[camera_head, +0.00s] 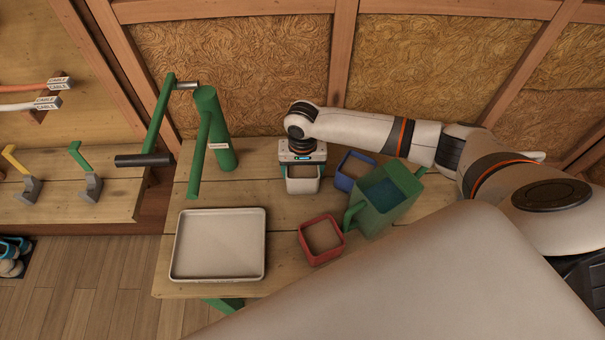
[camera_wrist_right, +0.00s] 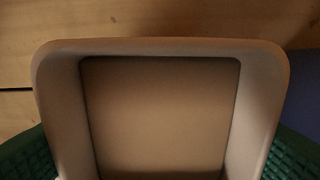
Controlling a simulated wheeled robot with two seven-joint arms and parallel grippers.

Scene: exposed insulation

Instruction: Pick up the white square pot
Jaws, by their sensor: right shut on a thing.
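The white square pot (camera_head: 303,180) is on or just above the wooden table, near its back edge, in the head view. My right gripper (camera_head: 302,165) reaches over it from behind and is shut on it. In the right wrist view the pot (camera_wrist_right: 160,48) fills the middle, and it looks empty. Green ridged finger pads (camera_wrist_right: 160,158) press on its left and right sides. I cannot tell whether the pot's base touches the table. My left gripper is not in view.
A blue square pot (camera_head: 343,184) stands close to the right of the white pot. A green watering can (camera_head: 385,200) and a red pot (camera_head: 322,258) are nearer the front. A beige tray (camera_head: 175,262) lies front left. A green crank stand (camera_head: 222,150) rises left.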

